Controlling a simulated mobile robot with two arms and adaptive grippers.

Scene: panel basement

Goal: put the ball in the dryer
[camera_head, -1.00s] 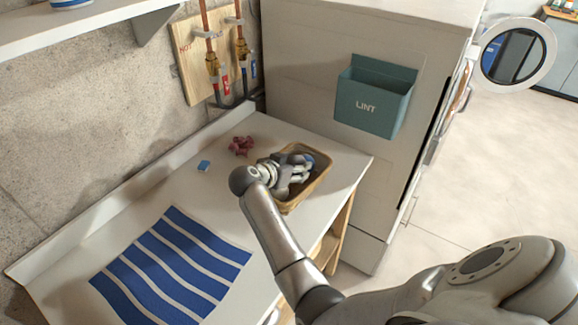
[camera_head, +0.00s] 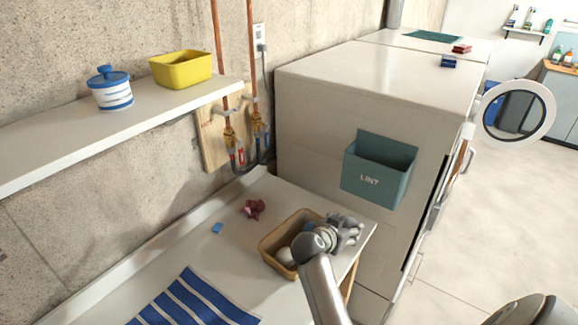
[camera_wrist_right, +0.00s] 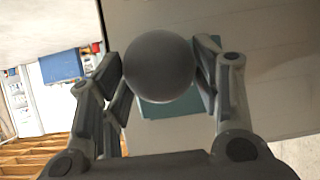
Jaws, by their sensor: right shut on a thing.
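My right gripper (camera_head: 350,229) is shut on a dark grey ball (camera_wrist_right: 160,65), which sits between its fingers in the wrist view. In the head view the gripper is over the right end of a tan basket (camera_head: 267,249) on the counter, and the ball cannot be made out there. The dryer (camera_head: 310,130) appears to be the white machine beyond the counter. Its round door (camera_head: 547,113) stands swung open at the front right; the opening itself is hidden from this side. My left gripper is not in view.
A teal lint bin (camera_head: 375,185) hangs on the machine's side, close beyond the gripper. The basket holds a white item (camera_head: 284,256). A crumpled red cloth (camera_head: 255,209), a small blue block (camera_head: 217,228) and a striped cloth (camera_head: 190,300) lie on the counter (camera_head: 225,255). Floor at right is clear.

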